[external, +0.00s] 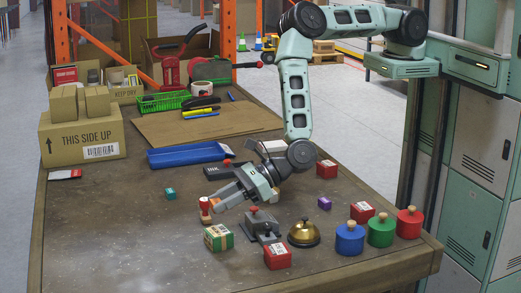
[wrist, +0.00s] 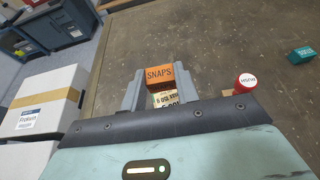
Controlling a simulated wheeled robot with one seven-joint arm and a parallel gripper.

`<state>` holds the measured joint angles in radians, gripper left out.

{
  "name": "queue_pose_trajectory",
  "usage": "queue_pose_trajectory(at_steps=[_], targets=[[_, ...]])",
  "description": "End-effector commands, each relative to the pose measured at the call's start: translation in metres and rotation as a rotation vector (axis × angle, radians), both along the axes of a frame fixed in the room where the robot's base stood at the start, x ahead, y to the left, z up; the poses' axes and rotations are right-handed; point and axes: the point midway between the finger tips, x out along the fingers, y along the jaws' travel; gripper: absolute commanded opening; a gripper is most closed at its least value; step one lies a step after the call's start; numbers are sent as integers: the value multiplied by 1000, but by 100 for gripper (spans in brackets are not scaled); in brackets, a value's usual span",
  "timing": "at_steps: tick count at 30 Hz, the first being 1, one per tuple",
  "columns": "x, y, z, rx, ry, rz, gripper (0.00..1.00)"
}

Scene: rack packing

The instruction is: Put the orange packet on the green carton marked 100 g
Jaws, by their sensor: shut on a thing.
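The orange packet (wrist: 159,74), printed SNAPS, is between the two fingers of my gripper (wrist: 158,88) in the wrist view. A pale printed face shows just below it; I cannot tell whether it belongs to the packet. In the external view my gripper (external: 221,198) points down-left above the table, and the packet is mostly hidden by the fingers. The green carton (external: 218,237) with a pale label stands on the table just below the gripper in the picture. I cannot read its mark or tell whether the packet touches it.
A red-capped cylinder (external: 205,206) stands close left of the gripper. A grey device with a red knob (external: 255,222), a red box (external: 278,256) and a brass bell (external: 303,234) stand to the right. A small teal box (external: 170,193) lies left. The table's front left is clear.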

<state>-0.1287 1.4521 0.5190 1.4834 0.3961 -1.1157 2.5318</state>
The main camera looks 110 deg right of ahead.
Motion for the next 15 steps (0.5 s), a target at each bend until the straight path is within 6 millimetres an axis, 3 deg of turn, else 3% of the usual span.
queue_pose_trajectory(at_steps=[15], targets=[[0,0,-54,0,-1,1,8]])
